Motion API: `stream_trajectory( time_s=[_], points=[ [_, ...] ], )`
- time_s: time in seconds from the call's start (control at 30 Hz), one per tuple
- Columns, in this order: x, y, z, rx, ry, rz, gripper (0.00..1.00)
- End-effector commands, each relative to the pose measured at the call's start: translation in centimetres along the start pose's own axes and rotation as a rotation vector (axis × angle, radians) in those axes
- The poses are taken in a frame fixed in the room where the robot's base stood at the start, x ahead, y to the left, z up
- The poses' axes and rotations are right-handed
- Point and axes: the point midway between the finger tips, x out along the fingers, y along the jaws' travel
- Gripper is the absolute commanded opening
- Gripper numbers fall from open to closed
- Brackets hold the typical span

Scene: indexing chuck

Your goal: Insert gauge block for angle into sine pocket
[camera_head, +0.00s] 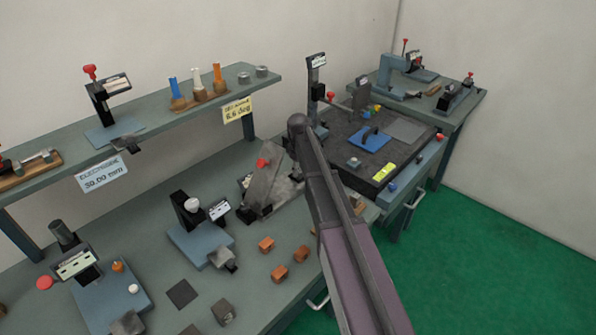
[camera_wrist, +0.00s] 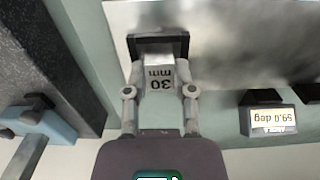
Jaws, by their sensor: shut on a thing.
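In the wrist view my gripper (camera_wrist: 161,74) is shut on a pale metal gauge block (camera_wrist: 160,78) marked "30 mm", which reads upside down. The far end of the block is at a black-rimmed pocket (camera_wrist: 183,43) at the edge of a bright metal plate (camera_wrist: 245,35). The block's end overlaps the pocket opening. I cannot tell how deep it sits. In the head view a tilted grey plate fixture (camera_head: 268,187) with a red knob stands left of my arm. My gripper and the block cannot be made out there.
A small angle readout (camera_wrist: 274,120) in degrees is right of the pocket. A dark granite block (camera_wrist: 40,70) and a blue part (camera_wrist: 35,118) are at left. A yellow sign (camera_head: 237,110) reads 6.6 deg. Several copper-coloured blocks (camera_head: 279,272) lie on the bench.

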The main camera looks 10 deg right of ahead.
Motion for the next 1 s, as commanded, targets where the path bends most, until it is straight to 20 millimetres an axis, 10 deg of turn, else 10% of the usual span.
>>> stream_trajectory(
  time_s=[0.2,0.23,0.33,1.0],
  points=[
    [0.4,0.0,0.0,0.000,0.000,0.000,0.00],
    [0.3,0.0,0.0,0.000,0.000,0.000,0.42],
    [0.3,0.0,0.0,0.000,0.000,0.000,0.68],
    [-0.6,0.0,0.0,-0.001,0.000,0.000,0.68]
  ],
)
